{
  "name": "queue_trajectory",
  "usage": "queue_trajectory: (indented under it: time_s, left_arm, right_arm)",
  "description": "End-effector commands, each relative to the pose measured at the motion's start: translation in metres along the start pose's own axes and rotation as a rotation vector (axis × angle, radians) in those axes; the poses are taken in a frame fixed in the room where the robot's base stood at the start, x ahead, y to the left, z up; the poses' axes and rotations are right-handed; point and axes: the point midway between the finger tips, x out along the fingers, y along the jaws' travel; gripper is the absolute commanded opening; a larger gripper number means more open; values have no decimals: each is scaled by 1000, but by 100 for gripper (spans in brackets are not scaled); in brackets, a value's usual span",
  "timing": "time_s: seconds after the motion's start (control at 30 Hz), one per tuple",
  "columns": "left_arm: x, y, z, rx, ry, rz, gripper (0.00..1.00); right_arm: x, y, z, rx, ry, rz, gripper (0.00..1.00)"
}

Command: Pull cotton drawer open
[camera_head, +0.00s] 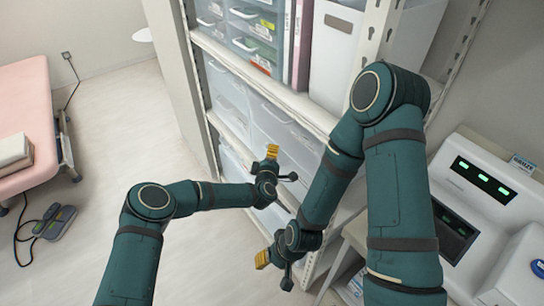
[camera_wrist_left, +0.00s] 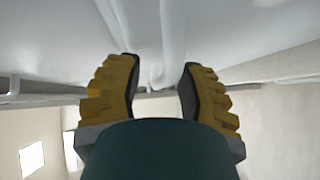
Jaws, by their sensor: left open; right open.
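A shelf unit holds several translucent drawers, including a wide drawer (camera_head: 275,118) at mid height and lower ones (camera_head: 232,165); they look shut. I cannot read which one is the cotton drawer. My left gripper (camera_head: 272,152) is in front of the drawer fronts. In the left wrist view its yellow fingers (camera_wrist_left: 160,72) are apart, with a pale handle-like bar (camera_wrist_left: 167,45) showing between and beyond them; I cannot tell if they touch it. My right gripper (camera_head: 262,259) is lower, in front of the unit, with nothing seen in it. My right arm hides part of the shelves.
Small labelled drawers (camera_head: 254,28), binders (camera_head: 298,45) and a white box (camera_head: 335,50) stand on the upper shelf. A white machine with green displays (camera_head: 485,180) is at the right. A pink bed (camera_head: 28,95) and foot pedal (camera_head: 54,222) are left. The floor (camera_head: 120,120) between is clear.

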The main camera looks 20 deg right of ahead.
Motion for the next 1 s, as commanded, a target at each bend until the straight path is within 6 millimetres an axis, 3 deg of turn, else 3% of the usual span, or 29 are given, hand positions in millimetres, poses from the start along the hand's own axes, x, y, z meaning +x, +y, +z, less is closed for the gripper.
queue_trajectory:
  time_s: [0.13,0.23,0.27,0.73,1.0]
  left_arm:
    - [0,0,0,0,0,0,38]
    - [0,0,0,0,0,0,3]
    - [0,0,0,0,0,0,0]
    - [-4,0,-5,1,0,0,0]
    - [-35,-9,-37,1,3,-2,0]
  right_arm:
    - [0,0,0,0,0,0,47]
    - [0,0,0,0,0,0,47]
    - [0,0,0,0,0,0,47]
    - [-1,0,0,0,-1,0,47]
    - [-7,-3,1,1,-4,0,47]
